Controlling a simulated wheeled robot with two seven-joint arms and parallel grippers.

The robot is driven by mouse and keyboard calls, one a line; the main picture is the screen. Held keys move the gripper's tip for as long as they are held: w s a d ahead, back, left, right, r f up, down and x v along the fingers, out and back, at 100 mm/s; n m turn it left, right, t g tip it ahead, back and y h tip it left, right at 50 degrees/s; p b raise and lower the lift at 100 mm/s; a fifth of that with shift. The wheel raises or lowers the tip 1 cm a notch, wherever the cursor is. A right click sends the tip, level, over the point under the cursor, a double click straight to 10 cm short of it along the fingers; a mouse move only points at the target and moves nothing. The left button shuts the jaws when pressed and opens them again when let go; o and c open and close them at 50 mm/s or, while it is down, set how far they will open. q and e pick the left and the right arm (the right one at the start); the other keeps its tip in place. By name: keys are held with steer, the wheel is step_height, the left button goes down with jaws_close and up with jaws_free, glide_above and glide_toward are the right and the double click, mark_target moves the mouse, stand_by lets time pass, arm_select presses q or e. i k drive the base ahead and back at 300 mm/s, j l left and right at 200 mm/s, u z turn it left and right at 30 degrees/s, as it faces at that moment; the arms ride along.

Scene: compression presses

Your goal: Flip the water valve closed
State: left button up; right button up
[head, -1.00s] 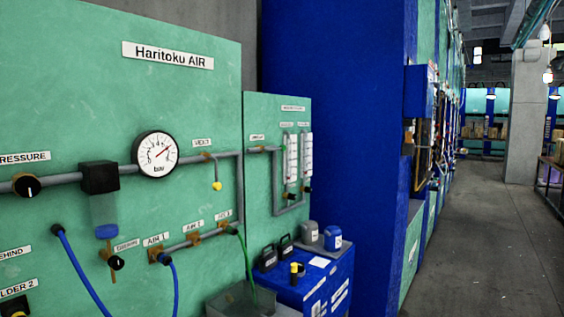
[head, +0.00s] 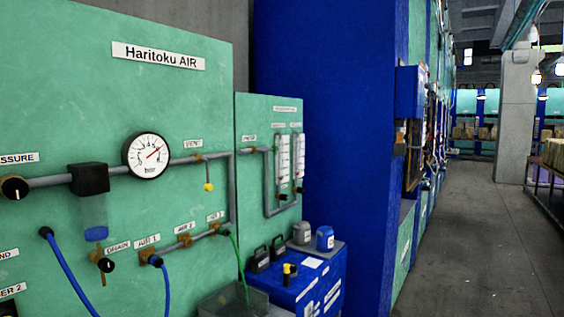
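A smaller green panel (head: 255,110) stands beyond the large green air panel. It carries a small label (head: 249,138), too small to read surely, which may mark the water valve. Below it a brownish fitting (head: 250,150) sits on a grey pipe; its handle position cannot be told. Two clear flow tubes (head: 284,157) stand upright to its right, with small dark and orange knobs at their lower ends. Neither of my grippers is in view.
The large panel (head: 190,110) holds a pressure gauge (head: 147,156), a yellow-handled vent valve (head: 208,187) and hoses. A blue cabinet (head: 318,290) with jugs on top stands below the small panel. A tall blue wall (head: 325,120) follows. Concrete floor (head: 470,230) is open at right.

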mark_target(274, 149)
steer(key=i+l+u, duration=0.1)
steer(key=i+l, duration=0.2)
steer(key=i+l+u, duration=0.1)
steer(key=i+l, duration=0.15)
steer(key=l, duration=0.25)
steer(key=i+l+u, duration=0.1)
steer(key=i+l, duration=0.15)
steer(key=l, duration=0.2)
steer(key=i+l+u, duration=0.1)
steer(key=i+l, duration=0.15)
steer(key=l, duration=0.2)
steer(key=i+l, duration=0.2)
steer(key=l, duration=0.3)
steer(key=i+l+u, duration=0.15)
steer(key=l, duration=0.3)
steer(key=i+l+u, duration=0.1)
steer(key=i+l, duration=0.15)
steer(key=l, duration=0.25)
steer(key=i+l+u, duration=0.1)
steer(key=l, duration=0.45)
steer(key=i, duration=0.1)
